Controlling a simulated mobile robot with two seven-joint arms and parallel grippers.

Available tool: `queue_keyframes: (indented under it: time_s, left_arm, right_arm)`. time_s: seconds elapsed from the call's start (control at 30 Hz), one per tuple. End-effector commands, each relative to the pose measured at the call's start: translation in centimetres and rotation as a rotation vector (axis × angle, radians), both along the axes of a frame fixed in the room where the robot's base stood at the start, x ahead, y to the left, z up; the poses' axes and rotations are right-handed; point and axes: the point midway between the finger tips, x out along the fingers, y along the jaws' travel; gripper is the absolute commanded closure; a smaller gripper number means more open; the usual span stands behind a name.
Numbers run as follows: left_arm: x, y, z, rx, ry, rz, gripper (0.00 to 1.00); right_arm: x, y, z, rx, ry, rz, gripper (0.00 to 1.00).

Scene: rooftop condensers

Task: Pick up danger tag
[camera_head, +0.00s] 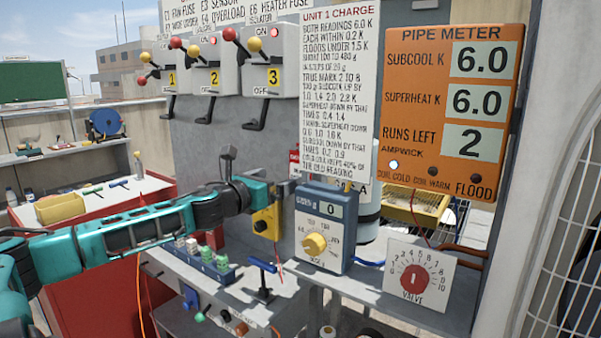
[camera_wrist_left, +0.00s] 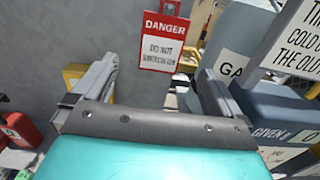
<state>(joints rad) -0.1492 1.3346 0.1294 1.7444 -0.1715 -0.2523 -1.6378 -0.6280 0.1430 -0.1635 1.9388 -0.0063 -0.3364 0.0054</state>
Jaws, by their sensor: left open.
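The danger tag (camera_wrist_left: 160,45) hangs on the grey panel in the left wrist view. It is a small upright card with a red top reading DANGER and a white lower part with black text. In the head view only a small red piece (camera_head: 294,157) shows, apparently the same tag, mostly hidden. My left gripper (camera_head: 288,189) is open and reaches toward the panel beside the blue charge scale. In the left wrist view its two fingers (camera_wrist_left: 157,72) stand apart, with the tag beyond and between them, seemingly not touching it. My right gripper is not in view.
The blue scale (camera_head: 325,230) with a yellow knob stands close right of the gripper. A yellow device (camera_head: 265,222) is just below it. A valve dial (camera_head: 415,280) and orange pipe meter (camera_head: 455,110) are at right. Lever switches (camera_head: 215,75) are above.

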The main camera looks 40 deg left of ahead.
Motion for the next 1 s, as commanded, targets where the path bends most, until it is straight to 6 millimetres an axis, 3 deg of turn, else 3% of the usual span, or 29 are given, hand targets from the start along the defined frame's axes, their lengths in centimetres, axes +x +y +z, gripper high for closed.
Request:
queue_keyframes:
  time_s: [0.77,1.0]
  left_arm:
    - [2.8,0.2,0.3,-0.006,-0.002,0.0,0.0]
    - [4.6,0.3,0.8,-0.007,-0.004,-0.001,0.0]
  right_arm:
    - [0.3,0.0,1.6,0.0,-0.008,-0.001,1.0]
    - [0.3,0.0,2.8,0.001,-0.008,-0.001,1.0]
